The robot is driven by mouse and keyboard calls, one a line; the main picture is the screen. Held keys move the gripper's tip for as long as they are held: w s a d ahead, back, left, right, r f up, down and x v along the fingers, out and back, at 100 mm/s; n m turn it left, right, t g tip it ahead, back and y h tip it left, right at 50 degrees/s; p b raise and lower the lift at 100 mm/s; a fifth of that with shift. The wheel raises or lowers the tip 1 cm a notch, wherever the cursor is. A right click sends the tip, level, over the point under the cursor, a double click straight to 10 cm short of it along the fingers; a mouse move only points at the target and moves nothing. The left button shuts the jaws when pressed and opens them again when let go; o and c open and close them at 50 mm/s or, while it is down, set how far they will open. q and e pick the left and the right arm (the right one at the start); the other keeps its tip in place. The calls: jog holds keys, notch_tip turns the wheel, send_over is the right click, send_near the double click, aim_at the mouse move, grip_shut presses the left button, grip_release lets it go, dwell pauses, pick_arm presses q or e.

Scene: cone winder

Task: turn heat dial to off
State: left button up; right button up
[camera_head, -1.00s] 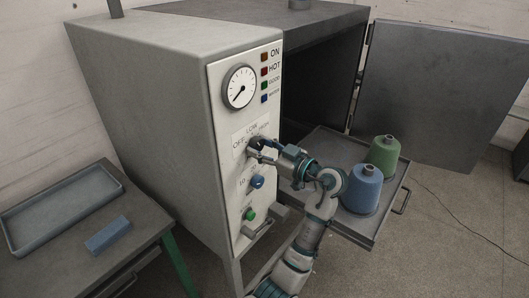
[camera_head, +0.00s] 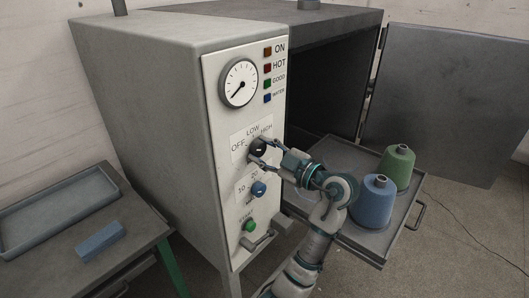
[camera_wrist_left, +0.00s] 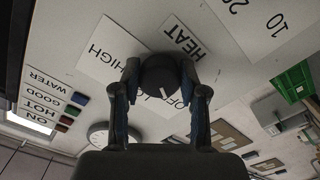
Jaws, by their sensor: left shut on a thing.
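The black heat dial (camera_head: 258,146) sits on the white front panel, among the labels OFF, LOW and HIGH. It also shows in the left wrist view (camera_wrist_left: 160,76), where a pale pointer line on its face points roughly toward the OFF label. My left gripper (camera_head: 259,151) is at the dial, one finger above and one below it in the head view. In the left wrist view its fingers (camera_wrist_left: 160,85) close on the dial from both sides. The fingers hide parts of the LOW and OFF labels there. My right gripper is not in view.
A blue dial (camera_head: 258,188), a green start button (camera_head: 249,225) and a handle (camera_head: 260,241) lie below. A drawer tray (camera_head: 352,243) with a blue cone (camera_head: 374,204) and a green cone (camera_head: 398,168) juts out right. A table (camera_head: 133,229) stands left.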

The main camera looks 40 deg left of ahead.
pick_arm(q)
jog(key=shift+f, duration=0.2)
jog(key=o, duration=1.1)
jog(key=shift+d, duration=0.15)
jog(key=shift+o, duration=0.2)
jog(key=shift+r, duration=0.1)
jog(key=shift+d, duration=0.1)
jog(key=shift+d+r, duration=0.1)
jog(key=shift+d, duration=0.25)
jog(key=d, duration=1.1)
jog(key=shift+s+d, duration=0.25)
jog(key=shift+s, duration=0.1)
